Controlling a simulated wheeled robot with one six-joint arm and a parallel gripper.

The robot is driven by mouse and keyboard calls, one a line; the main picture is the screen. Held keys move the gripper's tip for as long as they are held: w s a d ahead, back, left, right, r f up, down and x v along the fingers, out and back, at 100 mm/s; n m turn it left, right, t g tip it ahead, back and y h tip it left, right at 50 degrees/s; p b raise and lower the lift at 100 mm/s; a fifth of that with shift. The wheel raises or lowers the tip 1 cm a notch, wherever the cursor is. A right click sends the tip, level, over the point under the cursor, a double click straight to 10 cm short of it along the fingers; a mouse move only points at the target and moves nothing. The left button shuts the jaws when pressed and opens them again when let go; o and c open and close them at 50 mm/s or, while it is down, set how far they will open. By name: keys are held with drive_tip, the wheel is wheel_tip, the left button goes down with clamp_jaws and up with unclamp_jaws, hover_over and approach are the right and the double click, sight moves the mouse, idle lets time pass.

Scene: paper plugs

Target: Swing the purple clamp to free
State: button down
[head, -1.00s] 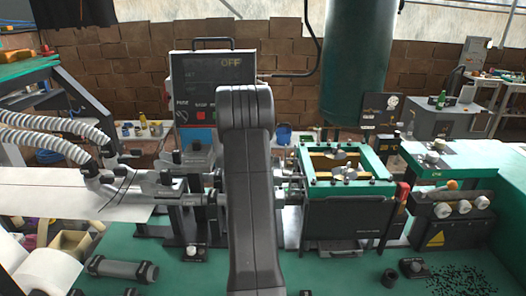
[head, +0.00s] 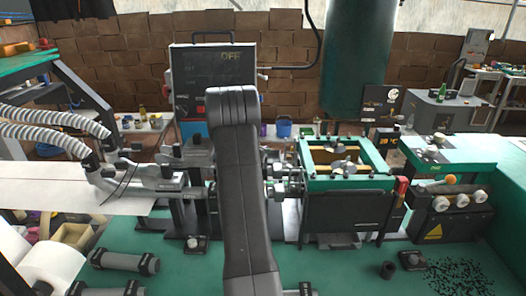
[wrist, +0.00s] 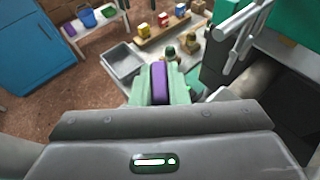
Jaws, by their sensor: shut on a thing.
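The purple clamp (wrist: 158,80) shows in the wrist view as a purple bar, between the pale green fingers of my gripper (wrist: 160,72). My gripper is shut on it. The rest of the clamp, including its pivot, is hidden by the fingers and the gripper body. In the head view my arm stands upright in front of the machine's middle, and it hides both the gripper and the clamp.
A green-rimmed open box (head: 349,187) stands right of my arm. A dark panel (head: 212,78) reading OFF is behind. Hoses (head: 50,130) run in at the left. A grey tray (wrist: 122,63) lies beyond the fingers in the wrist view. Black bits (head: 460,278) lie front right.

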drive_tip(key=c, duration=1.4)
unclamp_jaws()
